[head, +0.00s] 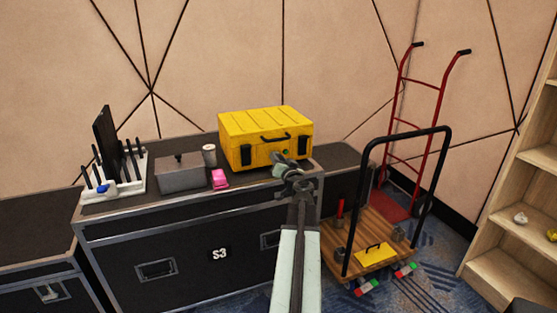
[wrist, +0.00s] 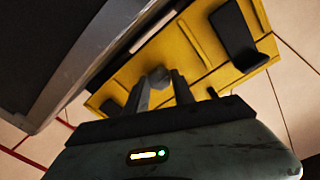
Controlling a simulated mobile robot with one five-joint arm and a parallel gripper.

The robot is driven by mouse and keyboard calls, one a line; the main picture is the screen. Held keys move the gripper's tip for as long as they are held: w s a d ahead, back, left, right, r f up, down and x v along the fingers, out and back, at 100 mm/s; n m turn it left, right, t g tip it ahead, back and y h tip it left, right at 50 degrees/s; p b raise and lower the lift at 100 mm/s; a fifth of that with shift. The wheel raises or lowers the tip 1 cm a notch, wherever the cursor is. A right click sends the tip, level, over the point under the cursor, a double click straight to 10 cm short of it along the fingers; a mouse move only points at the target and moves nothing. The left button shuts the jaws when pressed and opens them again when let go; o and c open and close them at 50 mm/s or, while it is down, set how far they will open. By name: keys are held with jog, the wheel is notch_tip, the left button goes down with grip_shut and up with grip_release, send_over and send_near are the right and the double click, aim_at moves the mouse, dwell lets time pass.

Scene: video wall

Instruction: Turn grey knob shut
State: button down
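The yellow case (head: 262,153) stands upright on top of the black flight case, with a dark handle and two dark latches on its front. In the wrist view the yellow case (wrist: 205,45) appears tilted. A grey knob (wrist: 158,74) on its front lies between and just beyond my fingertips; contact cannot be told. My gripper (wrist: 160,83) is open, with a gap between its two fingers. In the head view my gripper (head: 284,165) is in front of the yellow case's lower front and blocks a clear view of the knob.
The black flight case (head: 190,235) carries a grey box (head: 182,176), a pink item (head: 219,179), a pale can (head: 209,155) and a white rack (head: 130,176). A platform cart (head: 372,228) and red hand truck (head: 423,92) stand right. Wooden shelves (head: 505,205) are far right.

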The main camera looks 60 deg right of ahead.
jog(key=shift+m, duration=0.3)
jog(key=m, duration=0.4)
jog(key=shift+s+p, duration=0.1)
jog(key=shift+p, duration=0.2)
jog(key=m, duration=0.4)
jog(key=shift+m+y, duration=0.3)
jog(key=m, duration=0.4)
jog(key=shift+s, duration=0.1)
jog(key=shift+m+p, duration=0.3)
jog(key=shift+m, duration=1.7)
jog(key=c, duration=1.1)
grip_release()
jog(key=shift+o, duration=0.2)
jog(key=shift+y, duration=0.3)
